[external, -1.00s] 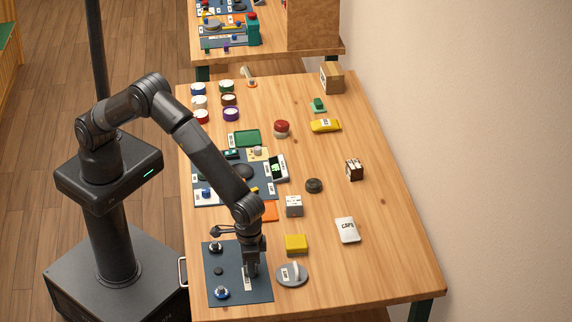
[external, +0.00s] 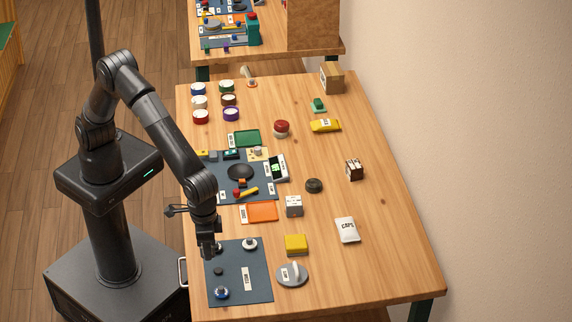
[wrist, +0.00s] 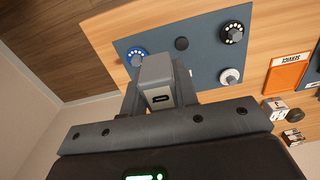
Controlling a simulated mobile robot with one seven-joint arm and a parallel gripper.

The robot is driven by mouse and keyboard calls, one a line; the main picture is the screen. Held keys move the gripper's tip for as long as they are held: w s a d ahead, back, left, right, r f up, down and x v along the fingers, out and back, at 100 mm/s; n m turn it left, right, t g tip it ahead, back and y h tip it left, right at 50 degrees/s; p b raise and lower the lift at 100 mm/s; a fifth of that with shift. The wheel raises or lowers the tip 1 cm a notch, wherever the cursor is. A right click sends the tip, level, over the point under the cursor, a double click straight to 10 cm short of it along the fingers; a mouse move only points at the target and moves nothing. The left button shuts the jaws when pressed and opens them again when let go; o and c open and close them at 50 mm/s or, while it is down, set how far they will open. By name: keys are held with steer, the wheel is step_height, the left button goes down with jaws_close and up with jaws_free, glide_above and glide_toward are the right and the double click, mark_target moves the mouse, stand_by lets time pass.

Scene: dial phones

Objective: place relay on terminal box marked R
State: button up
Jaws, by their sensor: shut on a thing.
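My gripper (external: 209,254) is low at the left edge of the dark blue dial mat (external: 262,290), pointing down. In the wrist view my gripper (wrist: 158,92) is shut on a grey block (wrist: 157,72) with a small dark mark on its face. I take this block for the relay; its writing is not legible. The block is not clear in the external view. A white box with dark marks (external: 294,206) stands on the table right of the orange tray. It also shows in the wrist view (wrist: 275,109). I cannot read an R on any box.
The mat holds a blue dial (external: 222,293), a white-topped dial (external: 249,243) and a black knob (external: 219,271). Nearby are an orange tray (external: 262,213), a yellow block (external: 296,243) and a grey disc (external: 299,281). The table's right front is clear.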

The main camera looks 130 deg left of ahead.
steer(key=a+r, duration=0.2)
steer(key=a, duration=1)
glide_above(294, 200)
steer(key=f, duration=0.4)
steer(key=shift+d+f, duration=0.1)
steer(key=shift+d, duration=0.3)
steer(key=shift+a+f, duration=0.3)
steer(key=shift+f, duration=1.85)
steer(key=shift+f, duration=0.2)
steer(key=o, duration=1)
